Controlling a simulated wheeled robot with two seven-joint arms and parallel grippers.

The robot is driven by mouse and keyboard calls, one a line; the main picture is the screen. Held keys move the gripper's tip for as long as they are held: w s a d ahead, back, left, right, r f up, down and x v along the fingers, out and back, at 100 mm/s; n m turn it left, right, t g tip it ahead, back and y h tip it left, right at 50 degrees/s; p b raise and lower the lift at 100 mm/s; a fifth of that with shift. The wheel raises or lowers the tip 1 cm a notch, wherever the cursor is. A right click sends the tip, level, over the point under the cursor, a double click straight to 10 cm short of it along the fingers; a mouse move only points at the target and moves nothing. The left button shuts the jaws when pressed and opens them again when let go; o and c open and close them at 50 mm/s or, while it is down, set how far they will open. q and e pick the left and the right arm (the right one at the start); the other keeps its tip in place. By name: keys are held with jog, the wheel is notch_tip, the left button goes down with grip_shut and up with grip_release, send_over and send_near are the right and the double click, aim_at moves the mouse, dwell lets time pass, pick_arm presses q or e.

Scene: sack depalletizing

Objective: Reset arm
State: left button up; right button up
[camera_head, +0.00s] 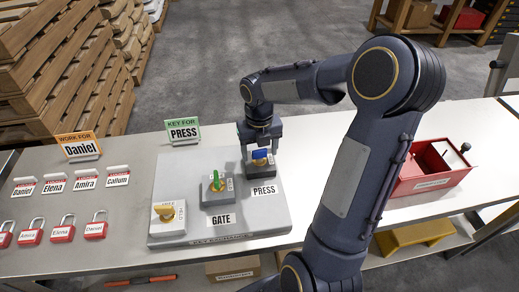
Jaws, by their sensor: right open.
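My right arm reaches in from the bottom right over the table. My right gripper (261,142) is open and points down just above the blue key (261,154) in the block labelled PRESS. I cannot tell if the fingers touch the key. A green key (216,181) stands in the block labelled GATE. A yellow key (168,214) sits in a third block at the left. All three blocks are on the grey key exchange board (271,214). My left gripper is not in view.
A red box (434,183) stands on the right of the table. Padlocks (63,231) and name tags (88,178) lie at the left. Signs for Daniel (82,149) and PRESS (183,132) stand at the back edge. Pallets (60,70) are stacked behind.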

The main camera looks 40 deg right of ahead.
notch_tip(320, 180, up, 8)
jog(key=shift+f, duration=0.15)
